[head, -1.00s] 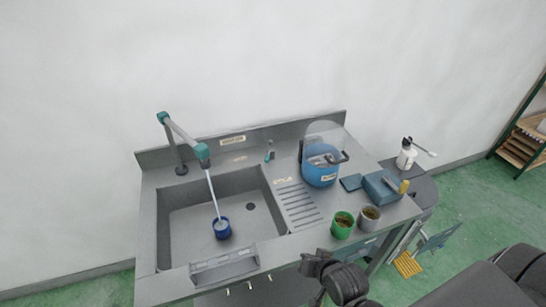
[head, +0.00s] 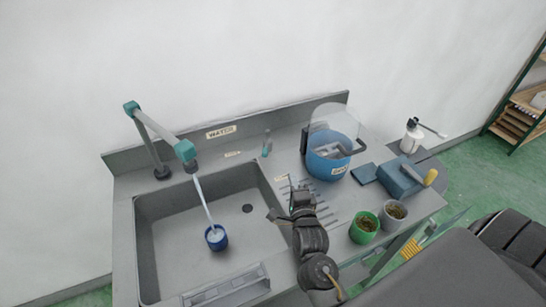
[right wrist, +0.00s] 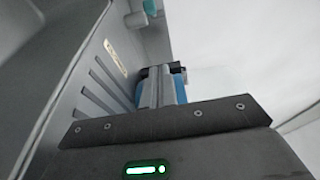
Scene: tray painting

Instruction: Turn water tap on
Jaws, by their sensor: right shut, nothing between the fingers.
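The tap (head: 158,125) is a grey jointed pipe with teal joints at the back left of the sink (head: 150,235). A pale stream of water (head: 203,198) runs from its teal head into a blue cup (head: 216,238) standing in the sink. A small teal-topped handle (head: 266,145) stands on the counter behind the sink; a teal part also shows at the top of the right wrist view (right wrist: 151,5). My right gripper (head: 284,203) is shut and empty above the drainboard, apart from the handle. In the right wrist view, its fingers (right wrist: 162,88) are together. My left gripper is out of view.
A blue pot (head: 326,160) with a clear shield stands right of the handle. A green cup (head: 364,228), a grey cup (head: 392,213) and a blue box (head: 399,180) are on the right counter. A grey holder (head: 228,290) sits at the sink's front.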

